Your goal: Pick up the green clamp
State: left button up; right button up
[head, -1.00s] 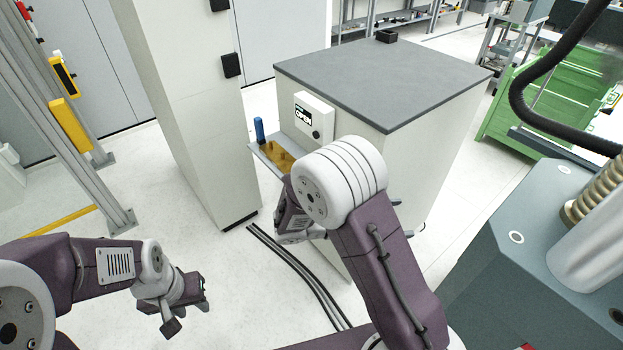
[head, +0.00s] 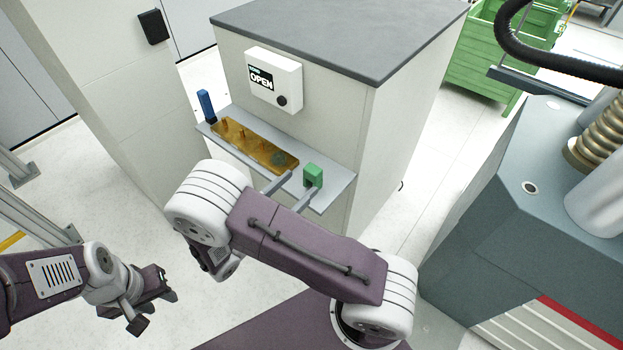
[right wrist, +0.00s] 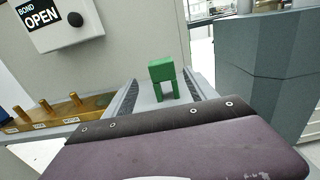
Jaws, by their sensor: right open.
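The green clamp (head: 314,176) stands upright near the right end of a grey shelf (head: 341,186) on the front of a cabinet. My right gripper (head: 291,187) is open at the shelf's front edge, its fingers pointing toward the cabinet. In the right wrist view the clamp (right wrist: 162,70) shows as a block with two legs, lying between the lines of the two spread fingers (right wrist: 160,90). I cannot tell whether a finger touches it. My left gripper (head: 153,308) is open and empty at the lower left, away from the shelf.
A gold-coloured block with pegs (head: 255,146) lies on the shelf left of the clamp, with a blue upright piece (head: 206,106) at the far left end. A panel reading OPEN (head: 273,80) is above. A large grey machine (head: 500,215) stands on the right.

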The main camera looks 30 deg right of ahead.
aim_at(308, 177)
jog(key=x, duration=0.4)
jog(key=shift+b, duration=0.35)
jog(key=x, duration=0.1)
jog(key=b+x, duration=0.1)
jog(key=x, duration=0.3)
jog(key=shift+s+d, duration=0.2)
jog(key=shift+d, duration=0.05)
jog(key=shift+a, duration=0.1)
jog(key=shift+c, duration=0.3)
grip_shut()
